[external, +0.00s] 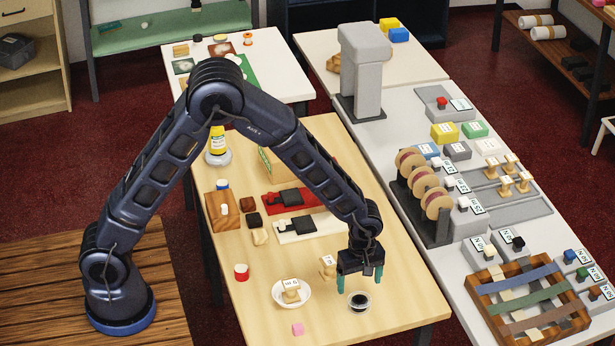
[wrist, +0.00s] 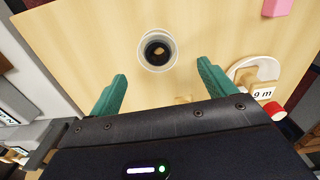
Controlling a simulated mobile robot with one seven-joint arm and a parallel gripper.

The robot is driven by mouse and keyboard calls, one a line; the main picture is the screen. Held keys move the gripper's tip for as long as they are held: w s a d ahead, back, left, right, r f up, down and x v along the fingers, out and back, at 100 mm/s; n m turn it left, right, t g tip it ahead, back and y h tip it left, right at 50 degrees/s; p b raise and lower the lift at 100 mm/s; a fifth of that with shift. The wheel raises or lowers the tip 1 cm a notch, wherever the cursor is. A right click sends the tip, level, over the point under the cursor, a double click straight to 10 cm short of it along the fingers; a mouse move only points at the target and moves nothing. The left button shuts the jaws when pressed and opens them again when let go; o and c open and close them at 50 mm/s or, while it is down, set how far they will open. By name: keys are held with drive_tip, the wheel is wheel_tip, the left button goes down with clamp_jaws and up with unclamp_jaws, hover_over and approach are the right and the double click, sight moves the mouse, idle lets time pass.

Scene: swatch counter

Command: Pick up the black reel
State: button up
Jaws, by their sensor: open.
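The black reel (external: 358,303) sits on the wooden table near its front, with a pale round rim around a dark middle. I cannot tell whether that rim is its flange or a small dish. In the wrist view the black reel (wrist: 157,51) shows from above, beyond the fingertips and roughly centred between them. My gripper (external: 360,281) has two green fingers, spread apart and empty, pointing down just above and behind the reel in the external view. The fingers also show in the wrist view (wrist: 161,76), apart from the reel.
Left of the reel, a white dish (external: 278,299) holds a wooden piece with a label. Another labelled wooden piece (external: 327,268) stands close to my gripper. The table right of the reel is clear.

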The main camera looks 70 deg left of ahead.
sight(360, 296)
drive_tip(key=shift+w+d+f, duration=0.1)
drive_tip(key=shift+f, duration=1.5)
drive_tip(key=shift+w+d+f, duration=0.1)
drive_tip(key=shift+f, duration=1.5)
drive_tip(key=c, duration=1.1)
drive_tip(key=shift+o, duration=0.2)
drive_tip(key=shift+r, duration=0.1)
